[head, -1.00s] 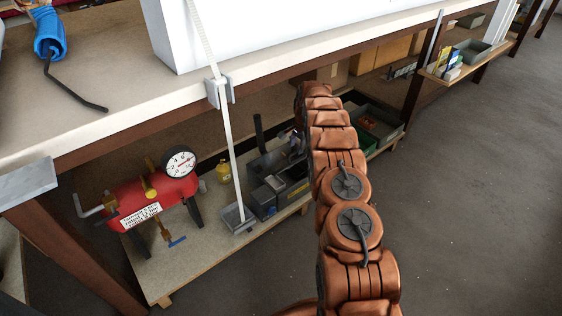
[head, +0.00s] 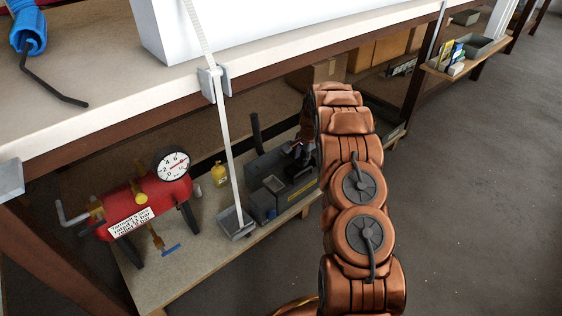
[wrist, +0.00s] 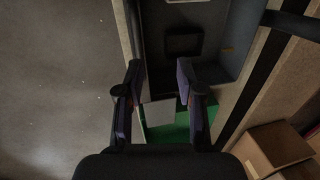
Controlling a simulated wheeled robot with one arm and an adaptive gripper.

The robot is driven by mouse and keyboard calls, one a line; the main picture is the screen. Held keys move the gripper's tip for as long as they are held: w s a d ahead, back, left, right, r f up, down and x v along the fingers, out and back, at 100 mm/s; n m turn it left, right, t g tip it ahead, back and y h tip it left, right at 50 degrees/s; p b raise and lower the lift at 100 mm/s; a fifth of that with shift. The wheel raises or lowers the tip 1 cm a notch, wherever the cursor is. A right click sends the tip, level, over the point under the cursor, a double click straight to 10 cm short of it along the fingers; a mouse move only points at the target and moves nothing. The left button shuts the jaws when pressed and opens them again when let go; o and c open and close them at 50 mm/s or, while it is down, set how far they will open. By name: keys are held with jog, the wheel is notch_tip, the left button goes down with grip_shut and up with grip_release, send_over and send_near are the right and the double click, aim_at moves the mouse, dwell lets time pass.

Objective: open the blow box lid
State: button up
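A dark grey box (head: 284,172) stands on the low shelf under the bench, with lighter and black parts on its top. I cannot tell for sure that it is the blow box, or which part is a lid. My gripper (head: 297,150) is at its far right side in the head view, small and partly hidden by my arm. In the wrist view my gripper (wrist: 158,75) has its two fingers apart with nothing held between them. A blue-grey box (wrist: 218,42) with a dark square part lies beyond the fingertips. A green surface (wrist: 172,132) shows below and between the fingers.
A cardboard box (wrist: 272,148) is at right in the wrist view. Floor is clear at right.

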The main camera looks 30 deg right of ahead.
jog(key=f+b, duration=0.1)
jog(key=s+f+b, duration=0.1)
jog(key=f, duration=0.1)
jog(key=f+b, duration=0.1)
jog(key=shift+s+d+f, duration=0.2)
jog(key=shift+s+f, duration=0.15)
jog(key=shift+s+r, duration=0.1)
jog(key=shift+r, duration=0.1)
notch_tip(320, 180, up, 8)
jog(key=s+p, duration=0.1)
jog(key=p, duration=0.2)
jog(key=s+a+r+n+g+p, duration=0.2)
jog(key=s+a+r+n, duration=0.5)
jog(key=s+a+r, duration=0.9)
jog(key=shift+a+r+g+y+p, duration=0.35)
jog(key=shift+a+r+p, duration=0.4)
jog(key=shift+a+r, duration=0.35)
